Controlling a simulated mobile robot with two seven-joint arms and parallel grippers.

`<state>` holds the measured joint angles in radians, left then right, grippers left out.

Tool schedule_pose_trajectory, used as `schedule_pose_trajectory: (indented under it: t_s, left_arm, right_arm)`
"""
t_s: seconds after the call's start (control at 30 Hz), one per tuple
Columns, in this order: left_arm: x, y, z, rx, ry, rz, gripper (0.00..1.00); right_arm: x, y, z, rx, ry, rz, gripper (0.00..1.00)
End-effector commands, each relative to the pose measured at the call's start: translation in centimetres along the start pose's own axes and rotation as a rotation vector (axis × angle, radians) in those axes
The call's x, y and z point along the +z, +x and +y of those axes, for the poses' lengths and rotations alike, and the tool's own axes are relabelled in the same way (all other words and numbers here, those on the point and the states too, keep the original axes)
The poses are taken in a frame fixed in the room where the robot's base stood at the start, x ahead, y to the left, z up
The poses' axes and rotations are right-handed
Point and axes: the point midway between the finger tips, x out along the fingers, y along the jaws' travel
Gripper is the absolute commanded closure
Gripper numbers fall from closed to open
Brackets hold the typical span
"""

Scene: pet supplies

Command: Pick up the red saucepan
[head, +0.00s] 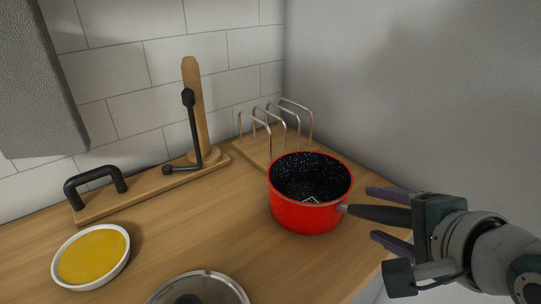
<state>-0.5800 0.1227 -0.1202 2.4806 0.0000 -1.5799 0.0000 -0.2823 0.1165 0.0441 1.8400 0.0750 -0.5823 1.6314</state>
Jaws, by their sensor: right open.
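The red saucepan (305,219) stands upright on the wooden counter near its right side. It has a speckled black inside and a dark handle (370,213) pointing right. My right gripper (373,214) comes in from the right. It is open, with one purple finger above the handle and one below it in the head view. The handle appears between the fingers, with visible gaps, and its far end is hidden by the gripper body. My left gripper is not in view.
A wire rack (275,124) stands close behind the saucepan. A wooden holder (193,110) and a black handle (95,184) are by the tiled wall. A yellow-filled white dish (92,257) and a round lid (228,283) lie in front. A grey wall borders the right.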

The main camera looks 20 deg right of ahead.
Motion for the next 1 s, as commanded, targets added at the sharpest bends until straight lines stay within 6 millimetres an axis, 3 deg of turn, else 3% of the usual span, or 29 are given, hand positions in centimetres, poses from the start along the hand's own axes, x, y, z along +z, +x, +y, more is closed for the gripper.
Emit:
schedule_pose_trajectory:
  t_s: [0.2,0.47,1.0]
  left_arm:
    - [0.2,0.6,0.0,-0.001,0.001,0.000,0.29]
    - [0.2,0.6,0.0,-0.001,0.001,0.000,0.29]
    - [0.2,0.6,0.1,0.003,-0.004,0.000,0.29]
  right_arm:
    - [0.1,2.8,0.1,-0.001,-0.001,0.000,0.32]
    - [0.1,3.1,0.1,0.001,-0.001,0.000,0.32]
    - [0.1,3.0,0.1,0.001,-0.001,0.000,0.91]
